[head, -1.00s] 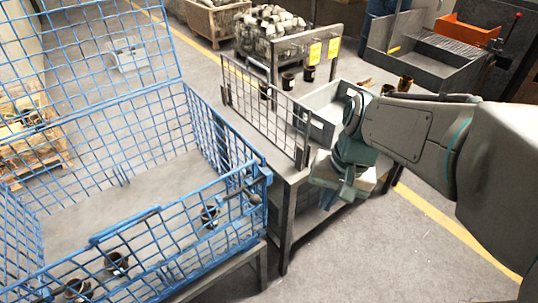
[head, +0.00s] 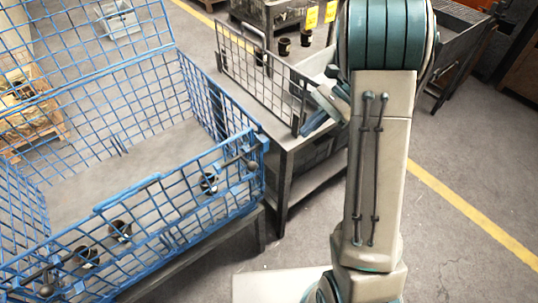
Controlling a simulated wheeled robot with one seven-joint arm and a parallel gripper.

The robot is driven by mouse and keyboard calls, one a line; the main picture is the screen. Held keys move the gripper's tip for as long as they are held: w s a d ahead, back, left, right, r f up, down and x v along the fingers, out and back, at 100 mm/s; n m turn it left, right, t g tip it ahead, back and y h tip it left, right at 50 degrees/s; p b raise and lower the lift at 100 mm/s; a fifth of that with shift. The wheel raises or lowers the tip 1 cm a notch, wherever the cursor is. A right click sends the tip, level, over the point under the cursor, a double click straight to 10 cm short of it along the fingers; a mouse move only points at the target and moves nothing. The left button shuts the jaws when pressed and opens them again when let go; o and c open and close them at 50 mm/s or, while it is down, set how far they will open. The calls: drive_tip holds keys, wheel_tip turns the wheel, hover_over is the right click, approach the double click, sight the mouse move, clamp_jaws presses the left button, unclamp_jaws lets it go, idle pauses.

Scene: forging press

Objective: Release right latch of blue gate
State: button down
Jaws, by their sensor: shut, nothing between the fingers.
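The blue gate (head: 150,222) is the front mesh panel of a blue wire crate, and it stands closed at the left. Its right latch (head: 240,161), a dark rod with a round knob, sits at the gate's upper right corner near the corner post. The left latch (head: 45,284) shows at the gate's lower left end. My gripper (head: 322,108) is partly hidden behind my arm, to the right of the right latch and clear of it. Its visible fingers look shut and hold nothing.
A dark workbench (head: 290,160) with an upright grey mesh panel (head: 262,75) stands beside the crate's right side. Several dark cups are on the bench and behind the gate mesh. Open floor (head: 460,140) lies to the right.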

drive_tip(key=a+r+p+x, duration=0.1)
drive_tip(key=r+p+x, duration=0.1)
drive_tip(key=x, duration=1)
drive_tip(key=shift+s+a, duration=0.45)
drive_tip(key=shift+a, duration=0.15)
